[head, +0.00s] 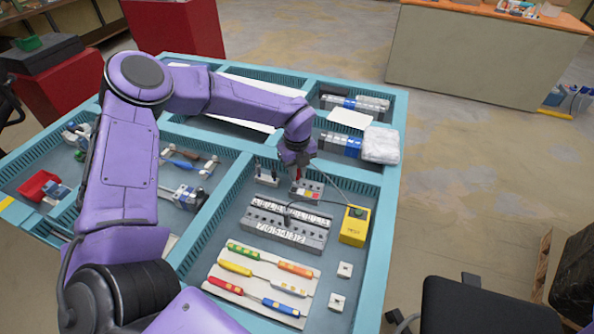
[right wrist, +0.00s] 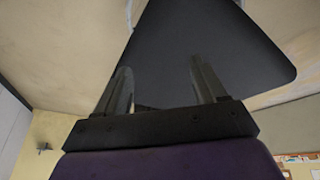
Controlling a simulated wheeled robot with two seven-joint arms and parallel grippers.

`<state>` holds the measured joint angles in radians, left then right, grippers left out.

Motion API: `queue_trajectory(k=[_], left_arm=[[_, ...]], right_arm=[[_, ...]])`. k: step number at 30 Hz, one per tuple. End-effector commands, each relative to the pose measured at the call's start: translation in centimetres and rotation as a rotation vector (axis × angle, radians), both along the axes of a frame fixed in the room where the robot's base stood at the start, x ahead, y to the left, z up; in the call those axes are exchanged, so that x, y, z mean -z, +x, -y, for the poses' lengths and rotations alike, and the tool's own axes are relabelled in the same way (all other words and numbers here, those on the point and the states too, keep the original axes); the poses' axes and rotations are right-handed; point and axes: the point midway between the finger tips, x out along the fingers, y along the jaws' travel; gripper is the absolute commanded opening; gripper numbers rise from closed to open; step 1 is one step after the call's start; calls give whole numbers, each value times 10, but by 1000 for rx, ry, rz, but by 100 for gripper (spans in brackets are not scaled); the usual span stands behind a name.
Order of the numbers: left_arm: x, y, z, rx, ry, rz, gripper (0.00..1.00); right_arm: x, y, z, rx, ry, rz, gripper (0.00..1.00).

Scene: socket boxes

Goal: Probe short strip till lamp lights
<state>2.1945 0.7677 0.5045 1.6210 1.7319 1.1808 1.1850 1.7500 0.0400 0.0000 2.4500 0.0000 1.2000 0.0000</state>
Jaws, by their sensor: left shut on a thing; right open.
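A yellow tester box (head: 352,230) with a dark green spot on top stands right of the grey socket strips. I cannot tell whether its lamp is lit. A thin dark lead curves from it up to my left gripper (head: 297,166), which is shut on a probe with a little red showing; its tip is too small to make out. The gripper is just above a small grey strip (head: 312,186) with red and yellow squares; contact is unclear. A longer grey socket strip (head: 315,243) with white number labels lies nearer. My right gripper (right wrist: 165,88) is open and empty.
A small grey block with dark posts (head: 267,178) stands left of the small strip. Coloured screwdrivers lie on a pale board (head: 235,291) in front. Two white sockets (head: 337,302) sit at right. Blue dividers (head: 214,211) separate the compartments.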

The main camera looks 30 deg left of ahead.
Motion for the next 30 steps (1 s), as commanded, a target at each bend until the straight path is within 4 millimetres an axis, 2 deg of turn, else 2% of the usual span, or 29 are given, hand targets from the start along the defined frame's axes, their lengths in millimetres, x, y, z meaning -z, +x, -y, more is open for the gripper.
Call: queue_trajectory(k=[14, 15, 17, 18, 30], left_arm=[[7, 0, 0, -1, 1, -1, 0], [7, 0, 0, 0, 1, -1, 25], [7, 0, 0, 0, 1, -1, 45], [7, 0, 0, 0, 0, 0, 48], [7, 0, 0, 0, 0, 0, 48]], right_arm=[[6, 0, 0, 0, 0, 0, 70], [6, 0, 0, 0, 0, 0, 70], [6, 0, 0, 0, 0, 0, 70], [6, 0, 0, 0, 0, 0, 70], [6, 0, 0, 0, 0, 0, 70]])
